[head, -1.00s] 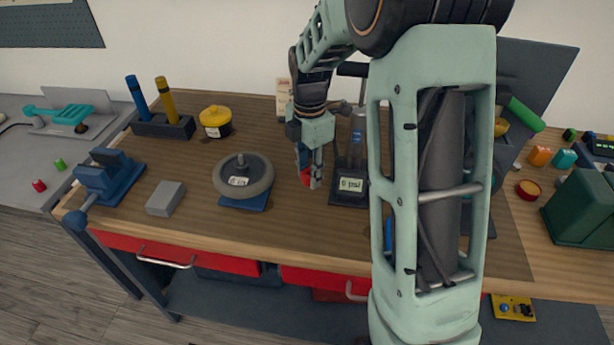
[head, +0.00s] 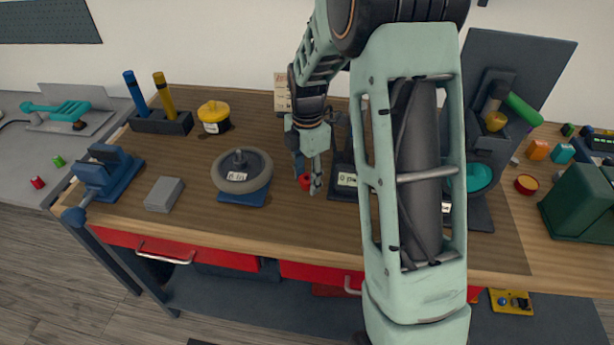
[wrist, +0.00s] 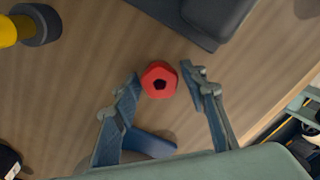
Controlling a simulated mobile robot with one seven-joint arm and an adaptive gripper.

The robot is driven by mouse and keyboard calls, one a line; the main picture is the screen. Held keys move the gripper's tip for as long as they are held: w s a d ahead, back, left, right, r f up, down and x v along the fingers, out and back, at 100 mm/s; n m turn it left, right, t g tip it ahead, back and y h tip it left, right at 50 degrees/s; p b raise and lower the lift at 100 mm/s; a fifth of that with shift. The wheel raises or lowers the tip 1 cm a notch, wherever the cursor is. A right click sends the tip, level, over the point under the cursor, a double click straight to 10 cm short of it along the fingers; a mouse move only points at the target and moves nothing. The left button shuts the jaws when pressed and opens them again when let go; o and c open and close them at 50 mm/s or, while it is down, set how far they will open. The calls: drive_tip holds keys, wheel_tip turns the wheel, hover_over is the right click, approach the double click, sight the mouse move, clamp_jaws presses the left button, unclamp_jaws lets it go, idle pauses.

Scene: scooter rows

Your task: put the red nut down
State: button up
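The red nut (head: 305,182) is at the wood tabletop, right of the wheel on the blue base. In the wrist view the red nut (wrist: 160,80) shows its dark centre hole and lies between my fingertips. My gripper (head: 307,178) points down at it from above. In the wrist view the two blue-grey fingers of my gripper (wrist: 161,76) stand apart, one on each side of the nut, with narrow gaps visible. The nut appears to rest on the wood. My gripper looks open.
A wheel (head: 258,187) stands left of the nut. A dark labelled stand (head: 345,180) is close on the right. A grey block (head: 164,194), a blue vice (head: 108,172) and a yellow-lidded jar (head: 214,116) are farther left. The wood in front of the nut is clear.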

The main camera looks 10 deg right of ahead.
drive_tip(key=shift+o, duration=0.2)
drive_tip(key=shift+r, duration=0.1)
wheel_tip(320, 180, up, 12)
idle(0.5)
drive_tip(key=shift+r, duration=0.1)
